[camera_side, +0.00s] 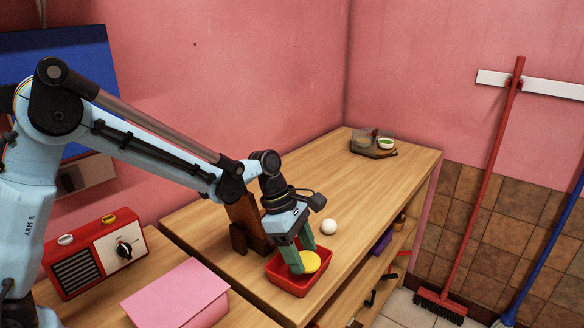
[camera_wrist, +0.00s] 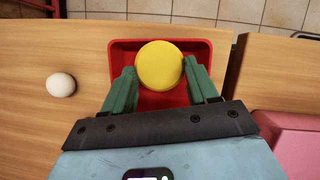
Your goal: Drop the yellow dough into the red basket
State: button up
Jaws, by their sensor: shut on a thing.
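The yellow dough (camera_wrist: 159,66) is a round, flat-topped piece between the green fingers of my gripper (camera_wrist: 163,88). My gripper is shut on it. In the side view the yellow dough (camera_side: 310,261) is over the red basket, with my gripper (camera_side: 303,258) pointing down at it. The red basket (camera_side: 291,283) is a shallow open tray on the wooden shelf top. In the wrist view the red basket (camera_wrist: 124,49) frames the dough. I cannot tell whether the dough touches the basket floor.
A white ball (camera_side: 329,226) lies on the wood beside the basket. A brown wooden block (camera_side: 243,222) stands close behind it. A pink box (camera_side: 176,295) and a red radio (camera_side: 97,254) are at left. A dark tray (camera_side: 362,145) with bowls is at the far end.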

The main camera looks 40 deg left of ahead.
jog(key=o, duration=1.2)
jog(key=v, duration=1.2)
jog(key=shift+s+a, duration=0.1)
jog(key=shift+s, duration=0.05)
jog(key=s+a+m+t+y, duration=0.2)
jog(key=s+m, duration=0.4)
jog(key=m, duration=0.4)
jog(key=s+a+f+m+t+y, duration=0.1)
jog(key=s+a+m+t+y, duration=0.1)
jog(key=s+a+m+t, duration=0.2)
jog(key=s+m, duration=0.3)
jog(key=m, duration=0.3)
jog(key=shift+s+a+f+m, duration=0.2)
jog(key=shift+a+f+m, duration=0.1)
jog(key=shift+m, duration=0.1)
